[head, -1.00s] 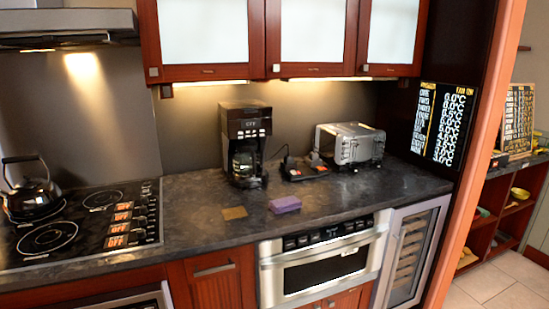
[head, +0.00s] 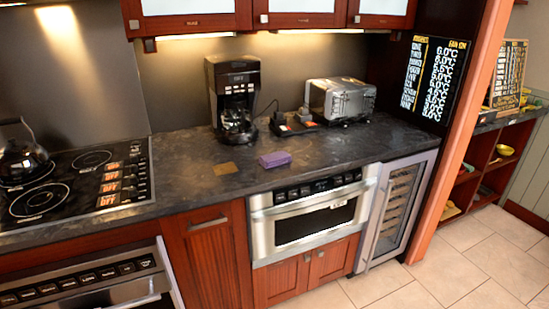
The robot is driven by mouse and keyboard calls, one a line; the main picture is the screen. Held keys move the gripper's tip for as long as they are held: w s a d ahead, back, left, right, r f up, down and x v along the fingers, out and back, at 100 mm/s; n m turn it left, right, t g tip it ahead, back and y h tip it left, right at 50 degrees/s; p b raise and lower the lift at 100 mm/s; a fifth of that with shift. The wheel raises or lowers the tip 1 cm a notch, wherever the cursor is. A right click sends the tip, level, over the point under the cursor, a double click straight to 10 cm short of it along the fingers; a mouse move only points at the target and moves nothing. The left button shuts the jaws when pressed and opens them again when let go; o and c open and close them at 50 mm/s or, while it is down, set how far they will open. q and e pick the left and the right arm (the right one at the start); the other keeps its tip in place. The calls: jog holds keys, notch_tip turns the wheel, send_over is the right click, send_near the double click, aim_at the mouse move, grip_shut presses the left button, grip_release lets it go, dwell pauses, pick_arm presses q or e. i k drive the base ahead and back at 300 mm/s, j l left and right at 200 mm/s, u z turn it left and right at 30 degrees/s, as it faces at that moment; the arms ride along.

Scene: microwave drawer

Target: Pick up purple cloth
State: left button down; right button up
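The purple cloth (head: 275,159) is a small folded block lying on the dark stone countertop (head: 185,190), near its front edge and above the microwave drawer (head: 312,214). Neither of my grippers is in the head view, and nothing touches the cloth.
Behind the cloth stand a black coffee maker (head: 232,100) and a silver toaster (head: 341,100). A cooktop (head: 75,185) with a black kettle (head: 20,155) is at left. Wall cabinets (head: 270,15) hang above. The tiled floor (head: 440,265) is clear at lower right.

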aim_at(283, 157)
jog(key=i+l+u, duration=0.2)
jog(key=u, duration=0.15)
jog(key=i+l+u, duration=0.15)
jog(key=l+u, duration=0.2)
jog(key=i+l+u, duration=0.1)
jog(key=l+u, duration=0.25)
jog(key=j, duration=0.1)
